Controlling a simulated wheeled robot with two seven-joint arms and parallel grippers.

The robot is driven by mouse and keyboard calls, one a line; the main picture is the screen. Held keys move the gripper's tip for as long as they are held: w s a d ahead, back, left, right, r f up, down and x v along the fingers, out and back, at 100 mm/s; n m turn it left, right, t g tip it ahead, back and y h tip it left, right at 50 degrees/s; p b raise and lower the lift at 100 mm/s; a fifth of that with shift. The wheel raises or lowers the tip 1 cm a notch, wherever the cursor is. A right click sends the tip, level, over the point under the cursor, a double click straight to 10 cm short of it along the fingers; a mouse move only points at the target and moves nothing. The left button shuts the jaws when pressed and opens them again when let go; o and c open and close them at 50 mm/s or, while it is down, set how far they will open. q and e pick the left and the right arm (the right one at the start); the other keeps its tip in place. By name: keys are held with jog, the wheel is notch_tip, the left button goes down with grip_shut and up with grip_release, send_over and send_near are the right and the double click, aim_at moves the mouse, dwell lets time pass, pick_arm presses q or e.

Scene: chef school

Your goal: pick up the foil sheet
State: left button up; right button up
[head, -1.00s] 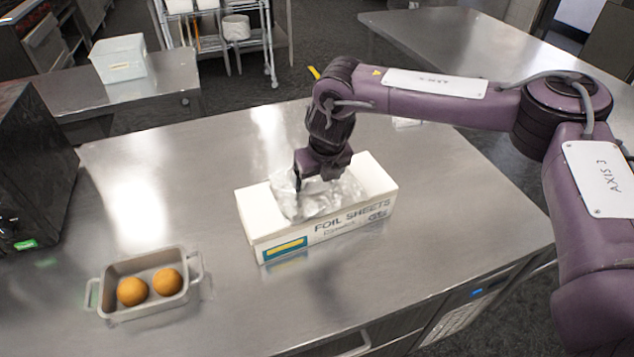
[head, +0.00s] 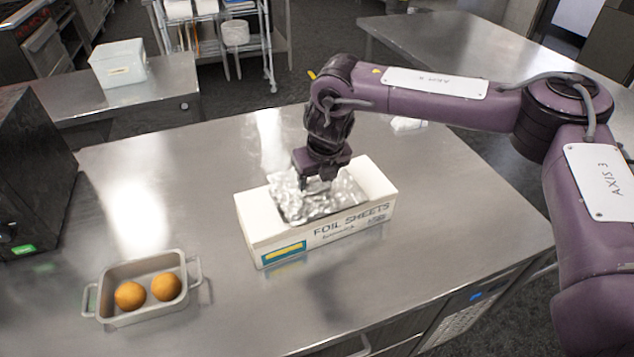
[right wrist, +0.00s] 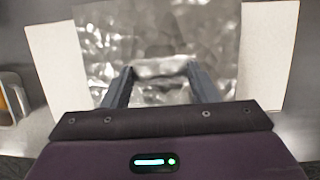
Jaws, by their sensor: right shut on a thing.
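The foil sheet (head: 300,206) is crinkled and silvery. My right gripper (head: 316,186) reaches down onto the foil from above. In the right wrist view my right gripper (right wrist: 160,75) has its two fingers apart, with a pinched fold of the foil (right wrist: 110,50) between their tips. The box's white ends (right wrist: 55,62) show on both sides of the foil there. My left gripper is not in view.
A grey baking dish (head: 190,292) with two orange round items (head: 130,296) stands at the front left of the steel table (head: 420,215). A dark appliance (head: 35,170) stands at the left edge.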

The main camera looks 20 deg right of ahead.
aim_at(317, 182)
notch_tip(317, 182, up, 8)
jog(key=shift+f+b, duration=0.25)
jog(key=shift+b, duration=0.75)
notch_tip(317, 182, up, 12)
jog(key=p, duration=0.1)
jog(key=shift+f, duration=0.25)
